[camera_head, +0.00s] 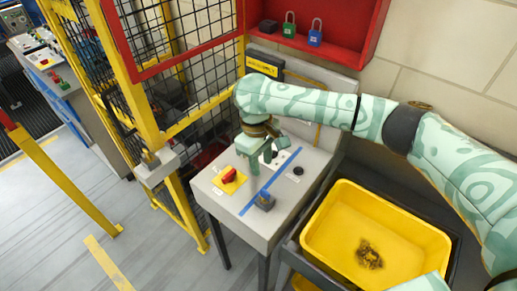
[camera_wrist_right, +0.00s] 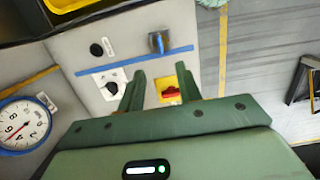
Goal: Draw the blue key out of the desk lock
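A small blue-grey upright piece (camera_head: 264,200) stands on the pale desk top (camera_head: 228,205), on the near side of a blue stripe. It also shows in the right wrist view (camera_wrist_right: 158,42). I cannot tell for sure whether it is the blue key in its lock. A white plate with a dark round fitting (camera_wrist_right: 112,88) lies across the stripe, beside one fingertip in the wrist view. My right gripper (camera_head: 265,158) points down over the desk. Its two green fingers (camera_wrist_right: 160,90) are apart, with nothing seen between them. My left gripper is not in view.
A red rotary switch on a yellow plate (camera_head: 229,176) and a black button (camera_head: 298,171) are on the desk. A yellow bin (camera_head: 330,215) stands to its right, and a yellow mesh fence (camera_head: 165,110) to its left.

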